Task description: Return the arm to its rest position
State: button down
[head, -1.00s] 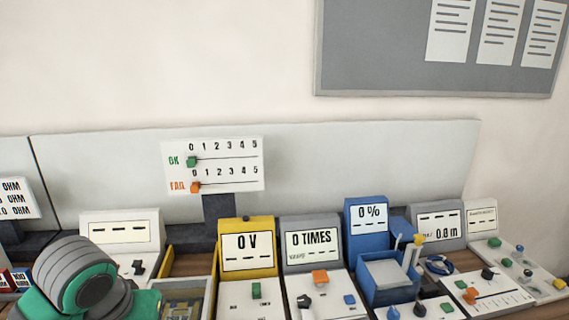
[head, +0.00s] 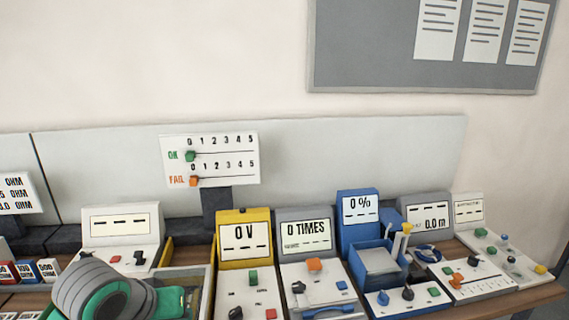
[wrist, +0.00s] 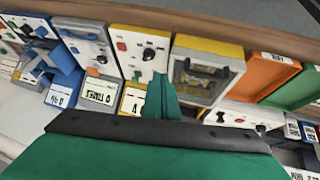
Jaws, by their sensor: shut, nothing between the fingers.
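My gripper (wrist: 161,96) shows in the wrist view as green fingers closed together, with nothing held between them. It hangs over the bench, with the row of instruments around it in the picture. In the head view, my arm's grey and green links (head: 105,292) show at the bottom left, in front of the bench; the fingertips are not clearly visible there.
A yellow meter reading 0 V (head: 243,238), a grey counter reading 0 TIMES (head: 306,233) and a blue unit reading 0 % (head: 361,208) stand on the bench. An OK/FAIL board (head: 210,158) rises behind. Orange (wrist: 262,75) and green (wrist: 296,92) trays show in the wrist view.

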jog(key=w+d+f+n+t+h, duration=0.1)
jog(key=w+d+t+h, duration=0.25)
jog(key=d, duration=0.45)
jog(key=w+d+f+t+h, duration=0.25)
jog(key=w+d, duration=0.25)
jog(key=d, duration=0.3)
jog(key=s+d+f+n+t+y, duration=0.35)
jog(key=d+f, duration=0.25)
jog(key=f, duration=0.2)
jog(key=s+d+f+n+y, duration=0.1)
jog(key=s+f+y, duration=0.1)
jog(key=s+f, duration=0.55)
jog(key=s+d+f+n+y, duration=0.15)
jog(key=s+f, duration=0.35)
jog(key=s, duration=0.5)
jog(key=s+a+m, duration=0.3)
jog(key=s+m, duration=0.5)
jog(key=s, duration=1.3)
jog(key=shift+y, duration=0.3)
jog(key=shift+w+g, duration=0.15)
jog(key=shift+g, duration=0.1)
